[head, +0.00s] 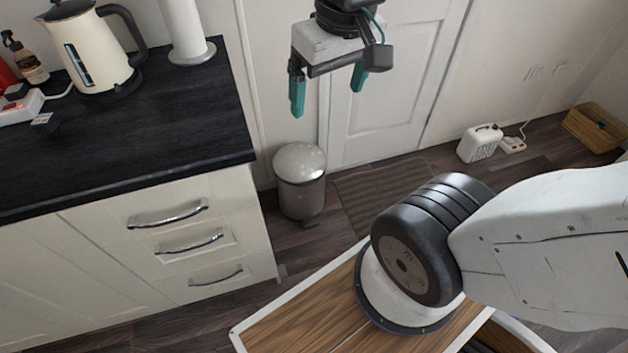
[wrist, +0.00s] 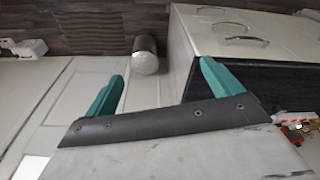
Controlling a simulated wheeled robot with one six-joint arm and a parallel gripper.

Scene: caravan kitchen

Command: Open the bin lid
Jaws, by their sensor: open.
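The bin (head: 301,190) is a small grey metallic pedal bin on the floor, between the drawer unit and the white door. Its domed lid (head: 299,161) is shut, and a dark pedal (head: 312,221) shows low at its front. My gripper (head: 328,100) is open and empty, with teal fingers pointing down. It hangs in the air above the bin's level, apart from it. In the wrist view the bin (wrist: 145,56) shows beyond and between the fingers of my gripper (wrist: 158,86), with its lid end nearest.
The drawer unit (head: 190,240) with a black worktop (head: 120,125) stands left of the bin. A kettle (head: 90,45) and a paper roll (head: 187,30) are on it. A dark mat (head: 375,190) lies right of the bin.

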